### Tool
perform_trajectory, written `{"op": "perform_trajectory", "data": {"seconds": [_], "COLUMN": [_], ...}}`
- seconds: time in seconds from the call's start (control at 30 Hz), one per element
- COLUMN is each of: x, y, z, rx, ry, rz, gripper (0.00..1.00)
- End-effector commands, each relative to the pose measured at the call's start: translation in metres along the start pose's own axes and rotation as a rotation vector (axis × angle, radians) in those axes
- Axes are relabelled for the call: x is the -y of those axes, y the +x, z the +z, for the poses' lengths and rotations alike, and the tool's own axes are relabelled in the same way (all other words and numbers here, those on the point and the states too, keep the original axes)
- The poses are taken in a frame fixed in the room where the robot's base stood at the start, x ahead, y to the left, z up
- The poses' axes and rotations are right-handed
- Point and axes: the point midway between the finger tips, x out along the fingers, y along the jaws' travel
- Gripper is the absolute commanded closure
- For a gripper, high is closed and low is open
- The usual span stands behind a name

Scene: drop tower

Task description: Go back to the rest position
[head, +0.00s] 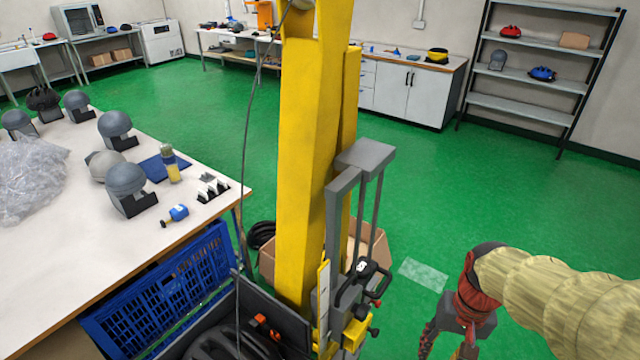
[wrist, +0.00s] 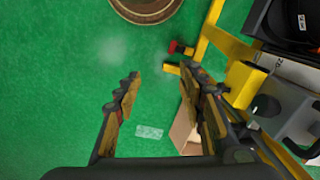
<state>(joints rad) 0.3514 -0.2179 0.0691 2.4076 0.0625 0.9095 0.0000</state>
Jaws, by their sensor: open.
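My gripper (head: 448,335) is at the lower right of the head view, at the end of my sleeved arm, in front of the yellow tower and over the green floor. In the wrist view my gripper (wrist: 168,100) points down with its two fingers wide apart. Nothing is between the fingers but green floor. The gripper is apart from the tower. Part of the gripper is cut off by the lower edge of the head view.
The yellow tower (head: 312,150) stands close to the left of my arm, with a cardboard box (head: 375,250) by its foot. A white table (head: 75,245) with several grey headforms is at left, a blue crate (head: 165,290) below it. Green floor is clear at right.

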Motion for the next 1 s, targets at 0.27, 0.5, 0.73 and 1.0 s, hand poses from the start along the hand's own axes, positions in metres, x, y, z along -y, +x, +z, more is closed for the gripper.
{"op": "perform_trajectory", "data": {"seconds": [0.27,0.5,0.73,1.0], "x": [0.035,0.066,0.082,0.083], "y": [-0.069,-0.119,-0.133,-0.133], "z": [0.022,0.045,0.056,0.056], "rx": [-0.263,-0.453,-0.505,-0.504], "ry": [-0.202,-0.330,-0.395,-0.397], "rz": [0.023,-0.018,-0.044,-0.044], "gripper": [0.60,0.60,0.60,0.60]}}
